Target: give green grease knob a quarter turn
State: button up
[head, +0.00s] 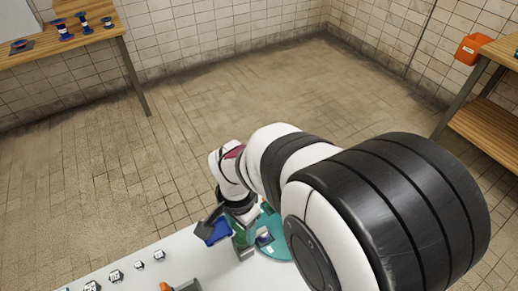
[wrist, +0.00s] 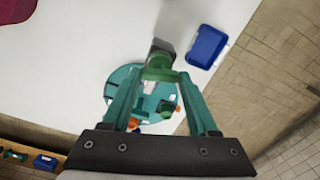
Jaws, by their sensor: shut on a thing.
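The green grease knob (wrist: 158,66) shows in the wrist view between the tips of my gripper (wrist: 160,76), beside a dark grey block (wrist: 161,47). The two green fingers are shut on the knob, one on each side. In the head view my gripper (head: 243,236) is low over the white table, with my arm in front of much of it. I cannot make out the knob's turn angle, and the knob is not clear in the head view.
A blue tray (wrist: 206,47) lies close beside the knob. A round teal plate (wrist: 118,82) with small parts lies under my fingers; it also shows in the head view (head: 280,249). Several small white blocks (head: 115,276) stand on the white table (head: 180,262), near its edge.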

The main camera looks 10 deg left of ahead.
aim_at(242, 232)
jog(key=shift+m, duration=1.5)
jog(key=o, duration=1.4)
jog(key=shift+r, duration=0.15)
notch_tip(242, 232, up, 16)
jog(key=shift+f, duration=0.2)
jog(key=shift+d, duration=0.15)
